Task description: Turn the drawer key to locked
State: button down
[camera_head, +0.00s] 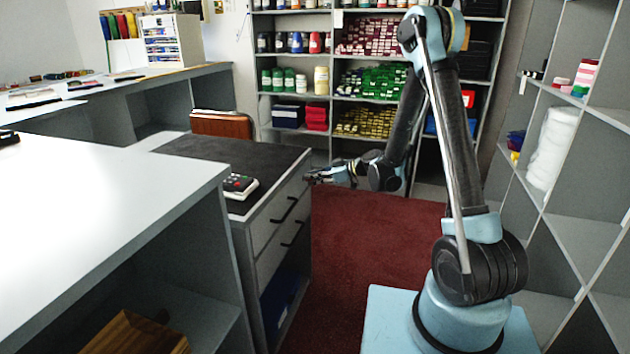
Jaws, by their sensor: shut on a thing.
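The drawer unit (268,247) stands left of centre, with a dark top and light drawer fronts that carry dark handles. My gripper (309,177) is at the upper right edge of the drawer unit, at the height of the top drawer. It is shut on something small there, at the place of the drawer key. The key itself is too small and too covered by the fingers to make out, so its angle cannot be told. My arm reaches in from the right, with the wrist roughly level.
A card terminal (239,186) lies on the unit's dark top (215,151). A white counter (95,195) stands at the left front. Shelves with coloured goods (370,75) fill the back, and grey shelving (585,235) the right. Red carpet (365,255) between them is clear.

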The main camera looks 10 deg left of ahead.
jog(key=c, duration=1.7)
grip_release()
jog(key=shift+w+f, duration=0.1)
jog(key=v, duration=1.2)
jog(key=shift+d, duration=0.1)
